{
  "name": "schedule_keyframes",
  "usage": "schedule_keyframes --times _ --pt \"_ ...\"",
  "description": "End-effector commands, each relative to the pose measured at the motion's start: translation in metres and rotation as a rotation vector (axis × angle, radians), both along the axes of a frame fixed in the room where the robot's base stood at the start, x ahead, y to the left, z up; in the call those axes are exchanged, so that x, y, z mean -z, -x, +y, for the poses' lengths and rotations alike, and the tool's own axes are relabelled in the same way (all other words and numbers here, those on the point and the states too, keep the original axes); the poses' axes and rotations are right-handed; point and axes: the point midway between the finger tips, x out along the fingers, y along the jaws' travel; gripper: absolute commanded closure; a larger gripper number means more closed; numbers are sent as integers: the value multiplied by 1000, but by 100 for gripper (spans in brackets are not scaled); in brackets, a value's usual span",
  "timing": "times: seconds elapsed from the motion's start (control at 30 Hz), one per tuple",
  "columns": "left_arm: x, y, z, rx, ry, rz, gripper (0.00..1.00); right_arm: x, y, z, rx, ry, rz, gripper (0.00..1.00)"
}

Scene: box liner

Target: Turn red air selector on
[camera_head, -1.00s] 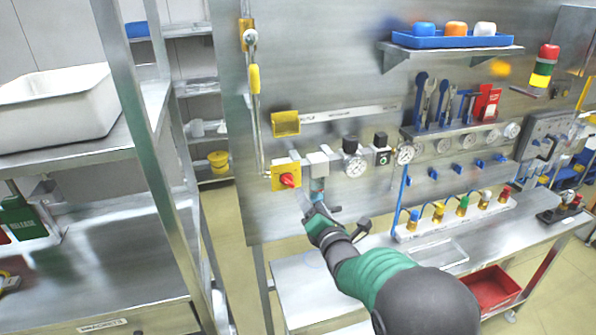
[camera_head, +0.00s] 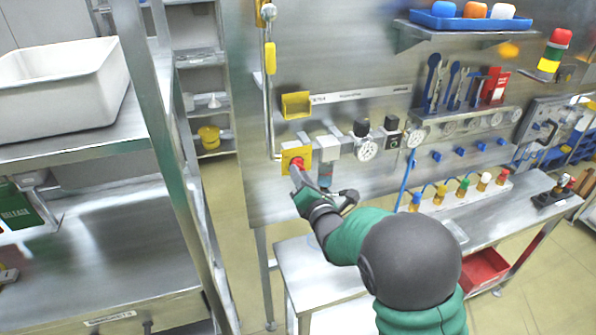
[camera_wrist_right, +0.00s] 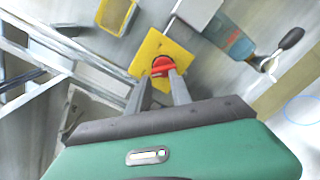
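The red air selector (camera_head: 298,162) is a red knob on a square yellow plate (camera_head: 287,157) on the grey metal panel. In the right wrist view the red knob (camera_wrist_right: 163,65) sits just at my fingertips, with the yellow plate (camera_wrist_right: 150,50) behind it. My right gripper (camera_head: 296,174) reaches up to the knob from below right. Its two fingers (camera_wrist_right: 160,77) are apart, with a gap between them. Whether they touch the knob is unclear. My left gripper is not in view.
A yellow box (camera_head: 296,105) is fixed above the selector. A grey fitting (camera_head: 328,147) and a gauge (camera_head: 367,149) are to its right. A vertical pipe (camera_head: 270,110) runs at its left. A metal shelf frame (camera_head: 165,150) stands farther left.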

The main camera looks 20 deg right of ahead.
Motion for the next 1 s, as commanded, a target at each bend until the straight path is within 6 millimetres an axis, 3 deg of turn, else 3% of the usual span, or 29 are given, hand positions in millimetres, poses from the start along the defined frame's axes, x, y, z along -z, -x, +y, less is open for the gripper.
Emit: schedule_keyframes --times 0.03,0.13,1.0 --pt "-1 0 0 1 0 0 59 -20 -5 -9 15 0 -47 88" --pt "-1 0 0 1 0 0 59 -21 -6 -9 14 0 -48 100" --pt "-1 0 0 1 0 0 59 -16 -8 6 3 5 -38 100"
